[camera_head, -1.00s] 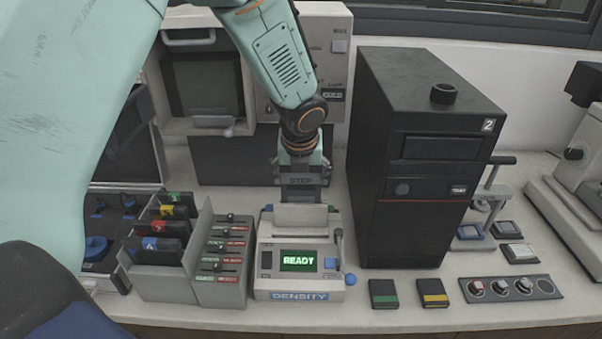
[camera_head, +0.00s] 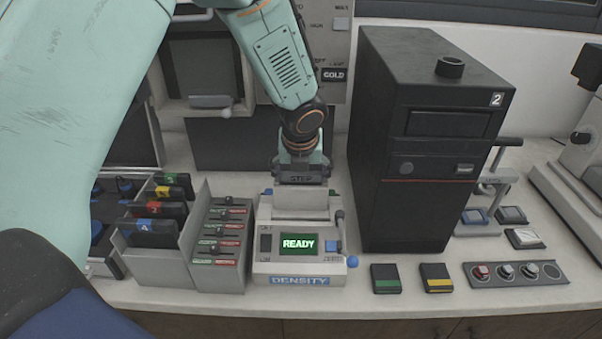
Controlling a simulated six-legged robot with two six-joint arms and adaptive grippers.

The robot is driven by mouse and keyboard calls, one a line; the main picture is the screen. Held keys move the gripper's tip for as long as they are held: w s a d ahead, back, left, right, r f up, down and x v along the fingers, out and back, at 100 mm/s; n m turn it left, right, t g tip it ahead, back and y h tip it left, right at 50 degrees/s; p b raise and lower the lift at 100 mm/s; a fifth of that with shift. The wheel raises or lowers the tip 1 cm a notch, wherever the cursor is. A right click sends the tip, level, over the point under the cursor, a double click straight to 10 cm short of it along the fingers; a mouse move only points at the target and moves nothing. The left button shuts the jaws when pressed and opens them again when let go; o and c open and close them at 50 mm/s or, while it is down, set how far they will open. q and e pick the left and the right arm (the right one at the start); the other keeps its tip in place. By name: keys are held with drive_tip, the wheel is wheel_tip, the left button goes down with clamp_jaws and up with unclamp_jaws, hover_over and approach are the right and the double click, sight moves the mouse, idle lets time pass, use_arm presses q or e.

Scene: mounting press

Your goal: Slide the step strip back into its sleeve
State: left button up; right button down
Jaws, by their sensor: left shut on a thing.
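My left gripper (camera_head: 302,172) points down behind the density meter and is shut on the step strip (camera_head: 302,180), a dark bar lettered STEP. The strip is close above the back of the light grey density meter (camera_head: 265,266), whose green screen reads READY. The lower part of the strip is hidden, and I cannot tell whether it touches the meter. I cannot make out the sleeve for certain. My right gripper is not in view.
A tall black unit marked 2 (camera_head: 408,220) stands close on the right. A grey slider panel (camera_head: 222,282) and a rack of coloured cartridges (camera_head: 160,270) stand on the left. Green (camera_head: 386,279) and yellow (camera_head: 436,278) cartridges lie on the front counter.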

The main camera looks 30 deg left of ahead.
use_arm(q)
drive_tip(key=o, duration=1.1)
drive_tip(key=shift+c, duration=0.2)
drive_tip(key=shift+r, duration=0.15)
drive_tip(key=v, duration=1.2)
